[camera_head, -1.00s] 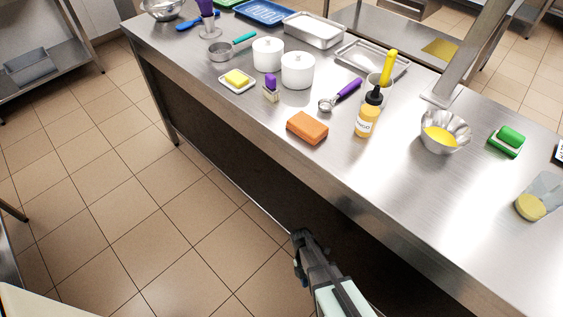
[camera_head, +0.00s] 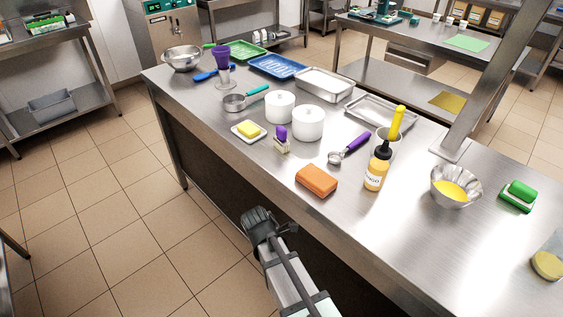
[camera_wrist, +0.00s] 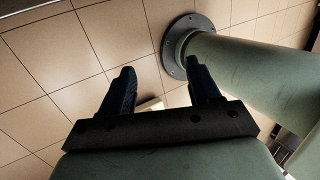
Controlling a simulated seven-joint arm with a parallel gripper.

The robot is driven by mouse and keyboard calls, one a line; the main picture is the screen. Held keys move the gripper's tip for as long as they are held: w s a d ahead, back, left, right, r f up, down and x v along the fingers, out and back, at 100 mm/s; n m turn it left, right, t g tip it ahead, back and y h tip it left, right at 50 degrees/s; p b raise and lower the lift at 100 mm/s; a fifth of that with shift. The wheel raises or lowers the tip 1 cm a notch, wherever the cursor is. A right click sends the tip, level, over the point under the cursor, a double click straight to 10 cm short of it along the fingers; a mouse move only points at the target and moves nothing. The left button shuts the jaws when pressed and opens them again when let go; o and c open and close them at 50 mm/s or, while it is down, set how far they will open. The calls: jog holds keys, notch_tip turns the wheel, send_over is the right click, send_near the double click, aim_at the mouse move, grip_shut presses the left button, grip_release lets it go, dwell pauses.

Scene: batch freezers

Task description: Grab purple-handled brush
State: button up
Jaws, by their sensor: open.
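The purple-handled brush (camera_head: 282,139) stands on the steel table, with its purple grip up and pale bristle block below. It is small in the head view, between the butter dish and the orange block. My gripper (camera_head: 258,222) is off the table's front edge, nearer the camera than the brush and well apart from it. In the wrist view my gripper (camera_wrist: 160,78) shows two dark fingers spread with nothing between them. The brush does not show in the wrist view, which faces the floor tiles.
Around the brush are a butter dish (camera_head: 249,131), white pots (camera_head: 308,124), an orange block (camera_head: 316,181) and a purple-handled scoop (camera_head: 349,148). A sauce bottle (camera_head: 377,168) and a steel bowl (camera_head: 456,187) stand to the right. The table's front edge lies between gripper and brush.

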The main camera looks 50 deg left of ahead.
jog(key=w+a+r+m+t+y, duration=0.1)
jog(key=a+r, duration=0.3)
jog(key=r, duration=0.4)
jog(key=w+a+r+m+t+y, duration=0.1)
jog(key=w+a+r, duration=0.1)
jog(key=a+r, duration=0.45)
notch_tip(320, 180, up, 23)
jog(key=m+g+y, duration=0.2)
jog(key=m+y, duration=0.6)
jog(key=m, duration=1)
send_over(280, 136)
jog(key=d, duration=0.4)
jog(key=x, duration=0.8)
jog(key=shift+w+d+f, duration=0.15)
jog(key=shift+w+f, duration=0.05)
jog(key=shift+f, duration=0.05)
jog(key=shift+x, duration=2.7)
jog(key=shift+c, duration=0.3)
